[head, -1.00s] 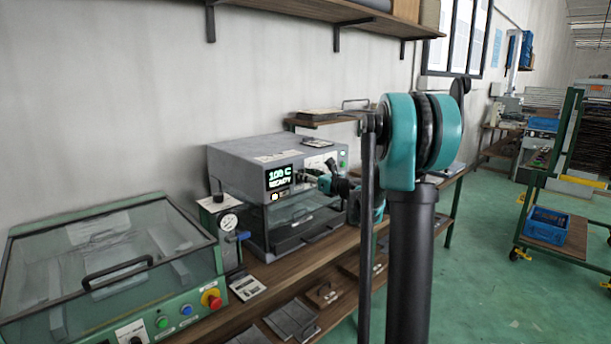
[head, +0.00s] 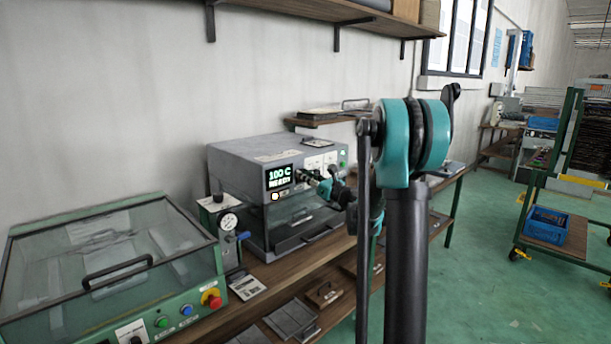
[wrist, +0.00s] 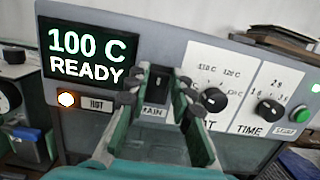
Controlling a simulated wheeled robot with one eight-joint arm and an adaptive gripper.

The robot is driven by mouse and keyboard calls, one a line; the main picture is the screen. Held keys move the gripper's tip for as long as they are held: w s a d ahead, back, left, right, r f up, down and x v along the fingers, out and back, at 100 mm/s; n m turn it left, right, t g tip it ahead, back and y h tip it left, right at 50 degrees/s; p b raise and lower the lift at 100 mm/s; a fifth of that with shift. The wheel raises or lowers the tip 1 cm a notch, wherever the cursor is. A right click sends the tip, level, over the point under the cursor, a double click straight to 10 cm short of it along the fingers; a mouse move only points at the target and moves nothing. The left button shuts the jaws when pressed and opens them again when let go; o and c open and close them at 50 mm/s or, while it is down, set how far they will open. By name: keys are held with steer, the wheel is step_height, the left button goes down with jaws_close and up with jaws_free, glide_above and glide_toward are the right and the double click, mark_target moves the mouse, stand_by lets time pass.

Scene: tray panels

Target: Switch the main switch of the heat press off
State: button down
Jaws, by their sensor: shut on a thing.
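The heat press (head: 240,168) is a grey box on the wooden bench. Its display (wrist: 88,54) is lit and reads 100 C READY. The main switch (wrist: 158,78) is a small black part above the MAIN label, right of the display in the wrist view. My gripper (wrist: 158,92) has its two fingers on either side of the switch and is shut on it. The fingers partly cover the switch and its label, so I cannot tell its exact position. In the head view my gripper (head: 308,180) is at the press front, small and partly hidden.
An amber lamp (wrist: 66,99) marked HOT glows. Right of the switch are one black knob (wrist: 213,99), a TIME knob (wrist: 270,110) and a green START button (wrist: 301,114). A green machine with a clear lid (head: 110,265) stands at left. A shelf (head: 330,118) is behind.

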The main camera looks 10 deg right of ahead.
steer(key=shift+s+f+t+y, duration=0.1)
steer(key=shift+f+t+y, duration=0.25)
steer(key=shift+t+y, duration=0.4)
steer(key=c, duration=1.3)
jaws_free()
steer(key=shift+d, duration=0.1)
steer(key=v, duration=1.2)
steer(key=shift+f, duration=0.1)
